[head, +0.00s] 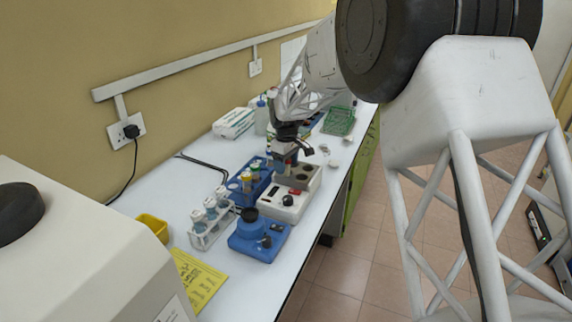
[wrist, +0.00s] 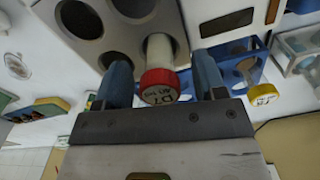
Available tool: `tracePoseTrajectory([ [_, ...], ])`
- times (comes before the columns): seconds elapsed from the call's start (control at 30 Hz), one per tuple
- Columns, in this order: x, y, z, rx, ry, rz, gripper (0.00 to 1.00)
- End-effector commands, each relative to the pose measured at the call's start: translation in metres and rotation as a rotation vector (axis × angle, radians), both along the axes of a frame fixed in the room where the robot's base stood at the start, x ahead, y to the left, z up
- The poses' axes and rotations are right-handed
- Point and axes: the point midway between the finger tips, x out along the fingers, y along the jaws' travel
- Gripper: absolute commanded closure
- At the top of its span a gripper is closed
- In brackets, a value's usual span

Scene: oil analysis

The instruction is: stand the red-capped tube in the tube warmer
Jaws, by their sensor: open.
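The red-capped tube (wrist: 160,86) stands in a hole of the tube warmer's grey block (wrist: 95,48), its white body partly sunk in the hole. Other holes beside it look empty. The warmer (head: 286,203) is a white box with a black knob in the head view. My gripper (wrist: 162,76) is open, with one blue finger on each side of the red cap and a small gap at each side. In the head view my gripper (head: 290,158) is over the warmer's back left part, and the tube is mostly hidden there.
A blue rack (head: 243,190) with capped tubes stands just left of the warmer. A yellow-capped tube (wrist: 263,93) shows close by. A blue device (head: 258,241) and a white tube rack (head: 211,230) are nearer. A green rack (head: 339,122) stands farther back.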

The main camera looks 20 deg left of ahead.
Motion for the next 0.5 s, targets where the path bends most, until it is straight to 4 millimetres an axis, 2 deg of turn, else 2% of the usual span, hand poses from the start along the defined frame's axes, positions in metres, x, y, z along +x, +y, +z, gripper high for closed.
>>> tracePoseTrajectory([
  [0.5, 0.0, 0.0, 0.059, 0.002, -0.002, 0.0, 0.36],
])
